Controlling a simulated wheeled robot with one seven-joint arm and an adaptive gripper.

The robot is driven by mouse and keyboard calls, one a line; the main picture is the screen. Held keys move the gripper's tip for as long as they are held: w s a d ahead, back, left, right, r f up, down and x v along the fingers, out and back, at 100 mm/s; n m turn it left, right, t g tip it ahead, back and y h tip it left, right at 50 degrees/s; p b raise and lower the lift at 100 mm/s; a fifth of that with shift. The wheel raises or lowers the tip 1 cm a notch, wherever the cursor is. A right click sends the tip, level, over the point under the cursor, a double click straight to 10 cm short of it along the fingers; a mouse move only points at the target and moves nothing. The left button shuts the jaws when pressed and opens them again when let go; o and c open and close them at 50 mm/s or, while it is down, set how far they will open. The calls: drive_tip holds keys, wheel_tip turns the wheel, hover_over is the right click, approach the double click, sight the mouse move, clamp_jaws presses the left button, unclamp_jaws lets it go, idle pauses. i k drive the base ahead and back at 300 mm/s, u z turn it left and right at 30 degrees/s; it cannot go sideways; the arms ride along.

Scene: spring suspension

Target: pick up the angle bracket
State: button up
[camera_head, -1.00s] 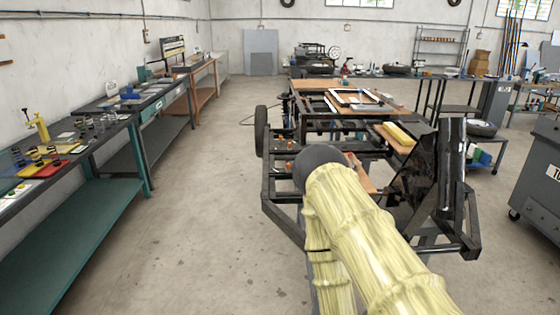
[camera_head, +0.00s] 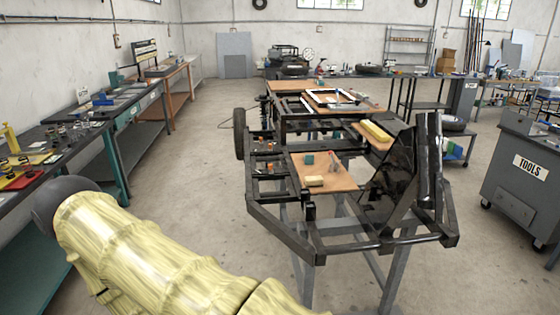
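I cannot make out the angle bracket for certain; the small parts are too small to tell apart. Small parts lie on a wooden board (camera_head: 335,178) on the black chassis frame: a dark green block (camera_head: 308,159) and a pale piece (camera_head: 314,181). More small parts lie on the left bench (camera_head: 62,152). My yellow-sleeved arm (camera_head: 140,250) with a dark rounded joint (camera_head: 62,203) fills the lower left. My gripper's fingers do not show. The arm hides part of the left bench and floor.
The black chassis frame (camera_head: 290,232) stands on grey legs in the middle, with a yellow block (camera_head: 375,131) on its right side. A grey tool cabinet (camera_head: 520,175) stands at the right. The floor between the left bench and the frame is open.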

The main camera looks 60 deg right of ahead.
sight(309, 159)
drive_tip(key=i, duration=1.45)
drive_tip(key=z, duration=2.6)
